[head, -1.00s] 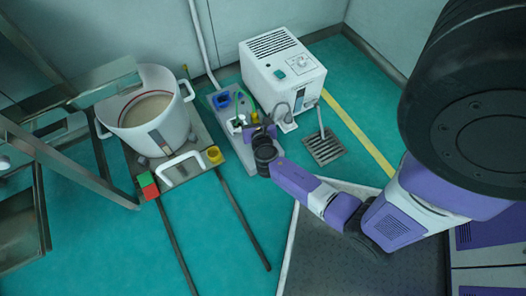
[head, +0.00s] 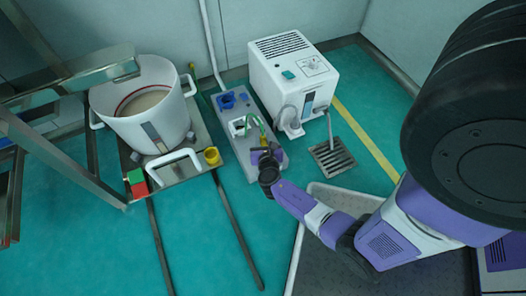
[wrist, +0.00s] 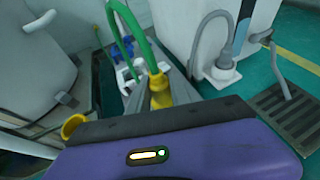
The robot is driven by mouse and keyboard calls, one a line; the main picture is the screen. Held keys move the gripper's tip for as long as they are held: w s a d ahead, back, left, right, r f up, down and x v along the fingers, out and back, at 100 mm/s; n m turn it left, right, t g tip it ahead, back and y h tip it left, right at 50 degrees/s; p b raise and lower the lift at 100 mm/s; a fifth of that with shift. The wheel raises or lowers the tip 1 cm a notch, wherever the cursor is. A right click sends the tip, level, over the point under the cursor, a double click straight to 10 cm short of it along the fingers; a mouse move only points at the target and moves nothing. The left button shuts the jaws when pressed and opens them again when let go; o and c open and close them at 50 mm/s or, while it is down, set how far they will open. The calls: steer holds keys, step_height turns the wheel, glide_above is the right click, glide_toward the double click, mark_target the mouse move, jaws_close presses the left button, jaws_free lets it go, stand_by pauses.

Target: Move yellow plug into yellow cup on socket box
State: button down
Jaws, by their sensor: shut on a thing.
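The yellow plug (wrist: 160,90) has a green cable looping up from its top. My gripper (wrist: 158,103) is shut on it, with a grey finger on each side in the wrist view. In the head view the plug (head: 264,141) and my gripper (head: 266,151) are over the near part of the grey socket box (head: 236,160). The plug's lower end is hidden, so I cannot tell whether it touches anything. No yellow cup shows on the box; my gripper covers part of its near end.
The socket box also bears a blue cup (head: 227,100) and a white one (head: 238,127). A white cabinet (head: 290,75) with a grey hose stands at right. The white sieve pot (head: 145,110) stands at left. A floor grate (head: 332,158) lies right of the box.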

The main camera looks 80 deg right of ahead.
steer(key=shift+f+b, duration=1.75)
steer(key=shift+f, duration=0.95)
steer(key=shift+f+b, duration=0.35)
steer(key=c, duration=1.2)
jaws_free()
